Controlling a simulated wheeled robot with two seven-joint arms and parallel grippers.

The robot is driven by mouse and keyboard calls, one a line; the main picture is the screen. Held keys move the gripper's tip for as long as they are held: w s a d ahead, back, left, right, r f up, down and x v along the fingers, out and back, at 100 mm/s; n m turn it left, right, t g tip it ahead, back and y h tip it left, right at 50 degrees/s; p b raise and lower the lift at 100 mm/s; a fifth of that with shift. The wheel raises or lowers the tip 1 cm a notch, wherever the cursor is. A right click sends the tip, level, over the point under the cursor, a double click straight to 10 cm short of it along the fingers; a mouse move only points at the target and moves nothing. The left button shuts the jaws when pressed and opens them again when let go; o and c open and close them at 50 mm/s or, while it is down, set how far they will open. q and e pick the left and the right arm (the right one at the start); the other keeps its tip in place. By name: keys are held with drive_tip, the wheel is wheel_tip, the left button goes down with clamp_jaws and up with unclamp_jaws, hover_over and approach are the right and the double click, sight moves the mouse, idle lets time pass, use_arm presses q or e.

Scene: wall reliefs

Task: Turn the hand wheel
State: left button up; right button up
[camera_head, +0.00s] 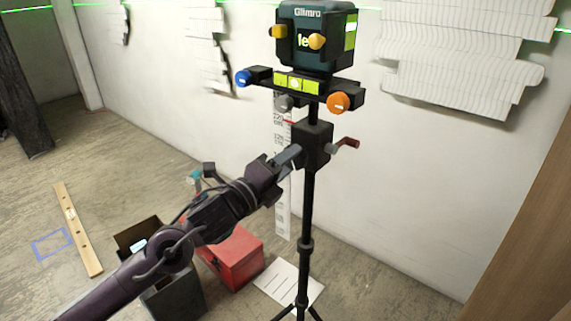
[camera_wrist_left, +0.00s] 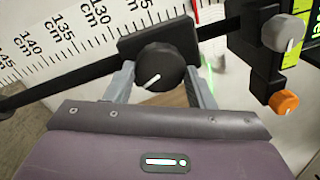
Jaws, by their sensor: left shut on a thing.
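The hand wheel (camera_wrist_left: 158,68), a round black knob with a white pointer line, sits on a black block of the tripod in the left wrist view. My left gripper (camera_wrist_left: 161,82) has one grey finger on each side of it and is shut on it. In the head view my left gripper (camera_head: 291,156) reaches from the left to the black block (camera_head: 315,145) on the pole and hides the wheel. A crank with a red handle (camera_head: 347,144) sticks out of the block's right side. My right gripper is not in view.
A dark green laser device (camera_head: 316,40) tops the tripod (camera_head: 308,210). Below it are a blue knob (camera_head: 243,78), an orange knob (camera_head: 338,103) and a level. A graduated staff (camera_head: 283,200) stands behind. A red toolbox (camera_head: 232,257), black box (camera_head: 175,295) and wooden level (camera_head: 77,228) lie on the floor.

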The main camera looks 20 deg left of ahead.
use_arm(q)
drive_tip(key=o, duration=1)
drive_tip(key=shift+s+a+f, duration=0.15)
drive_tip(key=shift+s, duration=0.25)
drive_tip(key=shift+b+v, duration=0.45)
drive_tip(key=shift+v, duration=3)
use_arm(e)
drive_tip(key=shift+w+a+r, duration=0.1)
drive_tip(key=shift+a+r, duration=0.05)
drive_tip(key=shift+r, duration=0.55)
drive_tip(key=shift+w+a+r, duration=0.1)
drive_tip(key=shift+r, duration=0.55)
